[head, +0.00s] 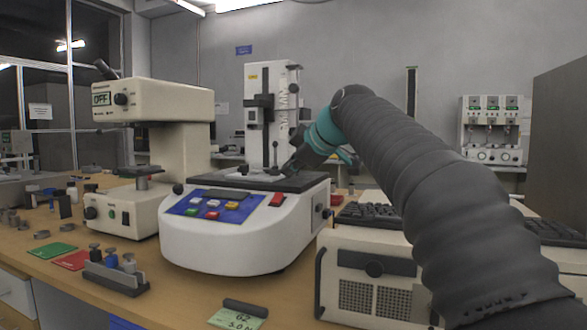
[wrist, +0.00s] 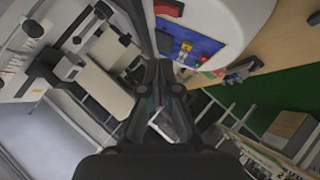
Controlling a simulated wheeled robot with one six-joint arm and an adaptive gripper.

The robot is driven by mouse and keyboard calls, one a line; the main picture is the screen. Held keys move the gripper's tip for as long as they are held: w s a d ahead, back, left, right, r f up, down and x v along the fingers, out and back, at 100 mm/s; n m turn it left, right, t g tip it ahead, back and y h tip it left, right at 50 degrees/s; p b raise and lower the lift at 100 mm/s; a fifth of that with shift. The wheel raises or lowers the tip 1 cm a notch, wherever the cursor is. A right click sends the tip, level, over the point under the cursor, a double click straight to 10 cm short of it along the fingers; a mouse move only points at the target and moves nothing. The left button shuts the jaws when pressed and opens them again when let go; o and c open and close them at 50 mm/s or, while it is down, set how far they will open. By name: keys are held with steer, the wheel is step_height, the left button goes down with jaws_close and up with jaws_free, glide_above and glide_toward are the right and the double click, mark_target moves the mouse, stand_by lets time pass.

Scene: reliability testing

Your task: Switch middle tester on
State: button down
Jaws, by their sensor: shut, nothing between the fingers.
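The middle tester (head: 235,240) is a white machine with a rounded front, a dark top plate and an upright column behind. Its sloped blue panel (head: 240,211) carries several coloured buttons. A red rocker switch (head: 277,199) sits right of the panel; I cannot tell which way it is tipped. My gripper (head: 289,168) is above the right part of the top plate, partly against the dark background. In the wrist view my gripper (wrist: 158,66) is shut and empty. The red switch (wrist: 169,8) and blue panel (wrist: 190,42) show at the top, apart from the fingers.
A beige box with grilles (head: 365,280) and keyboards (head: 370,215) are on the right. Small weights in a dark rack (head: 115,277) and a green card (head: 238,316) lie in front.

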mark_target(278, 196)
steer(key=x, duration=0.6)
steer(key=shift+w+a+f, duration=0.15)
steer(key=shift+a+f, duration=0.05)
steer(key=shift+w+d+f, duration=0.25)
steer(key=shift+w+f, duration=0.55)
steer(key=shift+f, duration=0.1)
steer(key=shift+w+d+f, duration=0.2)
steer(key=shift+w+f, duration=0.35)
steer(key=shift+f, duration=0.05)
steer(key=shift+w+r+p, duration=0.1)
steer(key=shift+p, duration=0.35)
steer(key=shift+w+d+g+p, duration=0.15)
steer(key=shift+w+g+p, duration=0.2)
steer(key=shift+p, duration=0.55)
steer(key=shift+s+f+b, duration=0.15)
steer(key=shift+f+b, duration=0.25)
steer(key=shift+f, duration=0.1)
